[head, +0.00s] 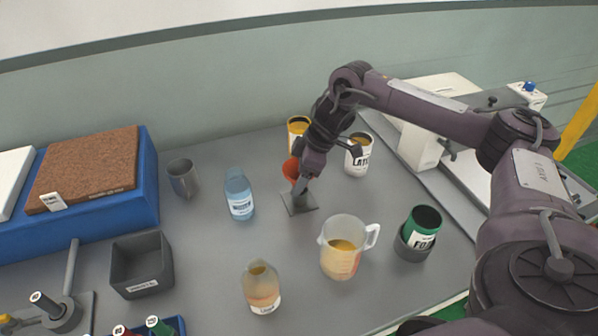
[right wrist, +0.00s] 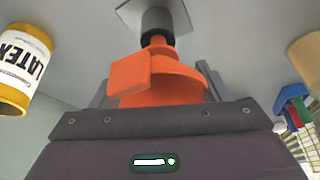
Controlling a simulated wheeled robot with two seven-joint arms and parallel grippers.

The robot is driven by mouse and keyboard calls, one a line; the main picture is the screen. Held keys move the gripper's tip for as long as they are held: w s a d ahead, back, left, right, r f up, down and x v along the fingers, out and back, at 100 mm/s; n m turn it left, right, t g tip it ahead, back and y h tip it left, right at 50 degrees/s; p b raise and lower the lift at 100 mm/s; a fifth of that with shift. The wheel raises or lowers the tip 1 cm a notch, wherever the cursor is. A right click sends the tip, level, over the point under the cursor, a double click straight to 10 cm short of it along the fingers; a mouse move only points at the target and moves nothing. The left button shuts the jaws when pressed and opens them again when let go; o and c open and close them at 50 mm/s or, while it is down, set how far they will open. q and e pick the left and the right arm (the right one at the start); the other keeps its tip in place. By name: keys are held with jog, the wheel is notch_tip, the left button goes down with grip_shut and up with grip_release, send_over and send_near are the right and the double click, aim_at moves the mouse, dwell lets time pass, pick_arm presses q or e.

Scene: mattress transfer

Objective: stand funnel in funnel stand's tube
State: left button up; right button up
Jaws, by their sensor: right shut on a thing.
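My right gripper (head: 301,184) is shut on the orange funnel (head: 290,169), which also shows in the right wrist view (right wrist: 160,78). The funnel stand (head: 300,208) is a grey square plate with a short dark tube, standing on the table right by the gripper. In the right wrist view the stand's tube (right wrist: 157,21) lines up with the funnel's narrow end. The spout tip meets or enters the tube's mouth; I cannot tell how deep. The gripper hides part of the funnel and tube in the head view. My left gripper is not in view.
A measuring jug (head: 343,255) and blue bottle (head: 238,195) flank the stand. A yellow tin (head: 297,128) and a latex tin (head: 357,160) stand behind. A green can (head: 422,226), an amber bottle (head: 261,285) and a grey bin (head: 139,264) are farther off.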

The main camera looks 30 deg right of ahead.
jog(key=shift+f+b, duration=0.45)
jog(key=shift+f, duration=0.7)
jog(key=o, duration=1)
jog(key=b+v, duration=0.1)
jog(key=v, duration=0.6)
jog(key=shift+r, duration=0.35)
jog(key=shift+s, duration=0.1)
